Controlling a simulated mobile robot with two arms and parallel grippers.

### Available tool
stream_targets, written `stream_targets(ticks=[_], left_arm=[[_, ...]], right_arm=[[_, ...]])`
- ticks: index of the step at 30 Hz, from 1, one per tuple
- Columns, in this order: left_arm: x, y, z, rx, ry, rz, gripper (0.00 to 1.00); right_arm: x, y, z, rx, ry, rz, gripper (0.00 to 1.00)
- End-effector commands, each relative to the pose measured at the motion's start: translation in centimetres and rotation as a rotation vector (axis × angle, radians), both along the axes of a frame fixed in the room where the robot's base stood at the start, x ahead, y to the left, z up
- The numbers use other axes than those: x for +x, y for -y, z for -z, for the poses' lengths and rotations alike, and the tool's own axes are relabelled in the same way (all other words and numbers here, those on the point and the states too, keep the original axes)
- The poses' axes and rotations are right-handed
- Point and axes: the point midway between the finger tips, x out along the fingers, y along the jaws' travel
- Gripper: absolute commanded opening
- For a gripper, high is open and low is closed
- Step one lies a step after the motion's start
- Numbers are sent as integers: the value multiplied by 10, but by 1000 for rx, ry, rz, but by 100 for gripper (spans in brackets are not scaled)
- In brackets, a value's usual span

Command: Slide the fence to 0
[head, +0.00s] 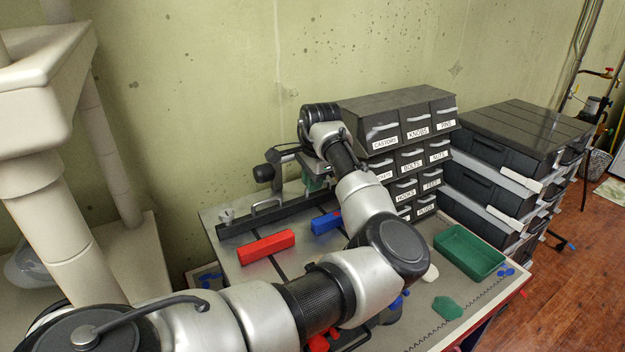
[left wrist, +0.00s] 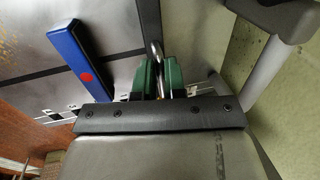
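The fence (head: 235,227) is a long dark bar on the grey bench top at the back, near the wall. The bar also shows in the left wrist view (left wrist: 149,18). My left gripper (head: 317,184) is over the right part of the fence, partly hidden by my arm. In the left wrist view its green fingers (left wrist: 159,80) are close together with a shiny metal handle (left wrist: 153,50) between them; contact is hard to see. A black-and-white scale (left wrist: 62,113) is partly visible. I cannot read a 0. My right gripper is not in view.
A red block (head: 266,247) and a blue block (head: 325,223) lie in front of the fence. A labelled drawer cabinet (head: 400,100) stands right of my gripper. A green tray (head: 468,252) sits at the right.

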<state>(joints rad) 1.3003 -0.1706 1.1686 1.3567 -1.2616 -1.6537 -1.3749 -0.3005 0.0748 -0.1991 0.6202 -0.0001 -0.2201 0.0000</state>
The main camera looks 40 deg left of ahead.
Motion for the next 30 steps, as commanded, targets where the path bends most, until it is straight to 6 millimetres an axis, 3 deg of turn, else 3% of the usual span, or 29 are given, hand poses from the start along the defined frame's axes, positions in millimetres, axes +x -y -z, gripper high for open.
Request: stream_targets(ticks=[8,11,15,21,30], left_arm=[[0,-1,-1,0,-1,0,0],[3,-11,-4,3,-2,0,0],[10,-39,-8,4,-4,1,0],[20,-67,-4,4,-2,4,0],[22,-75,-2,4,3,3,0]], right_arm=[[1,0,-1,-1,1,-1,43],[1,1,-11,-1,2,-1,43],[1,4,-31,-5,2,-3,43],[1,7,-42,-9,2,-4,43],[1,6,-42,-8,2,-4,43]])
